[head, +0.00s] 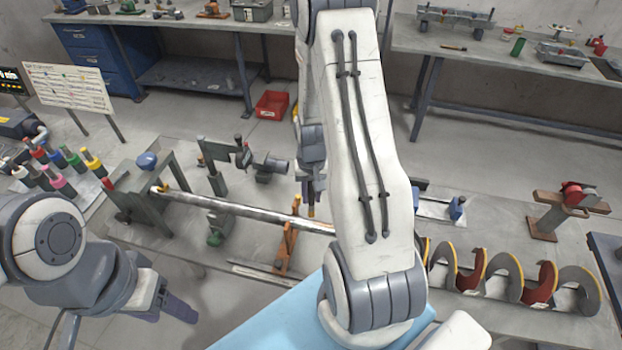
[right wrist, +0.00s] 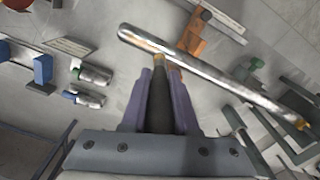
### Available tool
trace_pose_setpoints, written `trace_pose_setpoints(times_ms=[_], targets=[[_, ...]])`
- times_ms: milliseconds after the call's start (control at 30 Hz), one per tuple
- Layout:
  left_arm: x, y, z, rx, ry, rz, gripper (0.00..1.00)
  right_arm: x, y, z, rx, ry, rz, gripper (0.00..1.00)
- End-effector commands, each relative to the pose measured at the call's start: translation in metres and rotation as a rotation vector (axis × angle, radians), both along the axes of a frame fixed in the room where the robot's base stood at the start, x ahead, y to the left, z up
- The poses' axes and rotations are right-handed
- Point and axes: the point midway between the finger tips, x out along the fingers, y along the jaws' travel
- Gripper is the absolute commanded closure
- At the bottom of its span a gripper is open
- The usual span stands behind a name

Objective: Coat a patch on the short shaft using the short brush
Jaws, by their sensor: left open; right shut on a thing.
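A shiny metal shaft (head: 235,207) lies across the bench in the head view, with an orange stand (head: 287,245) under its right part. It also shows in the right wrist view (right wrist: 205,78). My right gripper (head: 312,190) is above the shaft's right part, partly hidden by my arm. In the right wrist view my right gripper (right wrist: 160,98) is shut on a brush (right wrist: 160,110) with a dark handle and yellowish tip. The tip is close to the shaft near one end; I cannot tell whether they touch. My left gripper (head: 172,303) is open and empty at lower left, apart from the shaft.
Several handles with coloured bands (head: 65,165) stand at the left. A green-grey frame (head: 150,180) with a blue knob is at the shaft's left end. An auger (head: 510,278) lies at right. A red bin (head: 271,105) is on the floor behind.

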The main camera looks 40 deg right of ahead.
Motion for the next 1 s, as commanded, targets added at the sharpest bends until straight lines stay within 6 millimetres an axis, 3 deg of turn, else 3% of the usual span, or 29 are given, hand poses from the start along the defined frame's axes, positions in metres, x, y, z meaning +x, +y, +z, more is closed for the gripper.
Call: trace_pose_setpoints(times_ms=[400,1000], targets=[[0.0,0.0,0.033,0.0,0.0,0.003,0.41,0.003,0.005,0.04,0.0,0.0,0.008,1.0],[0.0,0.0,0.033,0.0,0.0,0.003,0.41,0.003,0.005,0.041,0.0,0.0,0.008,1.0]])
